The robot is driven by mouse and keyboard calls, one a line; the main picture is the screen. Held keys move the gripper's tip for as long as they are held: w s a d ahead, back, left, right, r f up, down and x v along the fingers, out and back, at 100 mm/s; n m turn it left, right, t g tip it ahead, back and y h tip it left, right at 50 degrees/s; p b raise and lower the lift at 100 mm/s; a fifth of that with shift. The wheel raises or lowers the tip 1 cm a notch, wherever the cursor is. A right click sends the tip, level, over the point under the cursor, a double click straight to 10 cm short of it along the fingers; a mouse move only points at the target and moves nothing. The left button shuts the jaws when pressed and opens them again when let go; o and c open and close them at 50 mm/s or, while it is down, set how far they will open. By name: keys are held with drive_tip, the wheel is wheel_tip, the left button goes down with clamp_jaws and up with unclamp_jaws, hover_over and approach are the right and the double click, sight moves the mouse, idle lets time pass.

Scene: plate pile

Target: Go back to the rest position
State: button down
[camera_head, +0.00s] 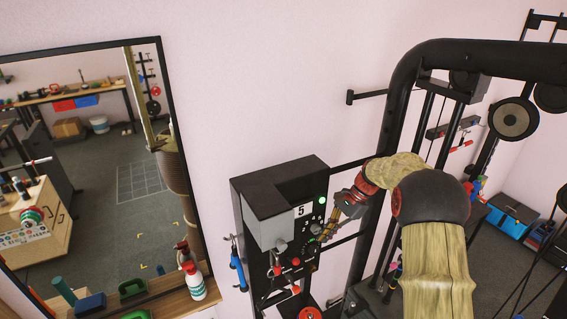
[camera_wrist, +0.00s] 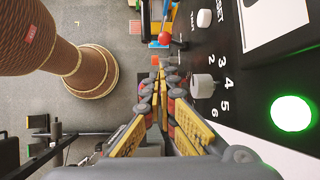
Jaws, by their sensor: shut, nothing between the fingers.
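My gripper (camera_wrist: 160,72) is shut and empty in the wrist view, its yellow-padded fingers meeting at the tips. In the head view my gripper (camera_head: 320,236) is at the front of a black control box (camera_head: 266,196) marked 5. The box's panel (camera_wrist: 235,70) fills the right of the wrist view. It bears a white knob (camera_wrist: 204,87) with numbers around it and a lit green lamp (camera_wrist: 293,113). The fingers are beside the knob; whether they touch it I cannot tell.
A black frame with weight discs (camera_head: 514,118) stands close behind my arm. A mirror (camera_head: 95,150) is on the left wall, with a red and white spray bottle (camera_head: 192,278) on a shelf below. A brown column (camera_wrist: 92,70) shows at the left in the wrist view.

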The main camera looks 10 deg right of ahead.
drive_tip(key=s+a+f+n+t+h+b, duration=0.2)
drive_tip(key=s+n+b, duration=0.2)
drive_tip(key=s+b, duration=0.5)
drive_tip(key=s+a+f+n+t+h+b, duration=0.2)
drive_tip(key=s+n+b, duration=0.3)
drive_tip(key=s, duration=0.9)
drive_tip(key=s+a+f+n+t+h+b, duration=0.2)
drive_tip(key=s+n+b, duration=0.3)
drive_tip(key=s+b, duration=0.6)
drive_tip(key=shift+s+a+f+b, duration=0.3)
drive_tip(key=shift+a+f+b, duration=0.5)
drive_tip(key=shift+b, duration=0.05)
